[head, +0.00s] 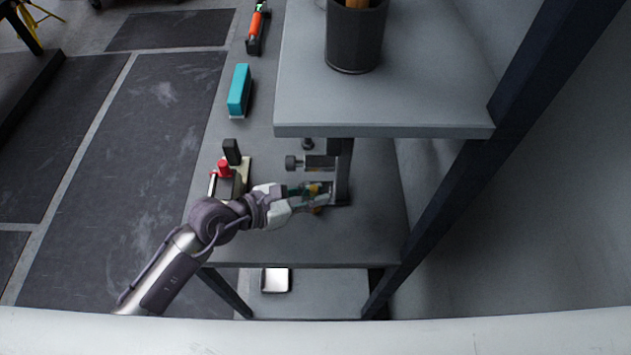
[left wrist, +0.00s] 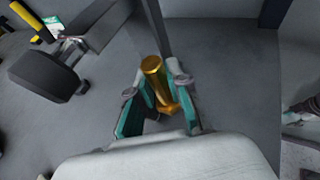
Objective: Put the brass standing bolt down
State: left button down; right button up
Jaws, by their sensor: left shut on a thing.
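My left gripper (head: 312,197) reaches in from the left over the lower shelf, beside a dark upright post. In the left wrist view its two teal-padded fingers (left wrist: 156,88) are shut on the brass bolt (left wrist: 153,68). The bolt has a round gold head and a shaft running down between the fingers. In the head view only small gold bits of it show at the fingers. Whether its foot touches the shelf cannot be told.
An upper shelf (head: 400,105) holds a black cup (head: 354,40). A red-topped device (head: 223,168) and a teal block (head: 239,90) lie left.

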pick_arm(q)
jog(key=w, duration=0.1)
jog(key=w+b, duration=0.1)
jog(key=w, duration=0.1)
jog(key=shift+w+d+b, duration=0.2)
jog(key=shift+w+b, duration=0.05)
jog(key=shift+b, duration=0.05)
jog(key=shift+w+f, duration=0.1)
jog(key=shift+w, duration=0.15)
jog(key=shift+s, duration=0.1)
jog(key=c, duration=1.1)
grip_release()
jog(key=shift+f, duration=0.1)
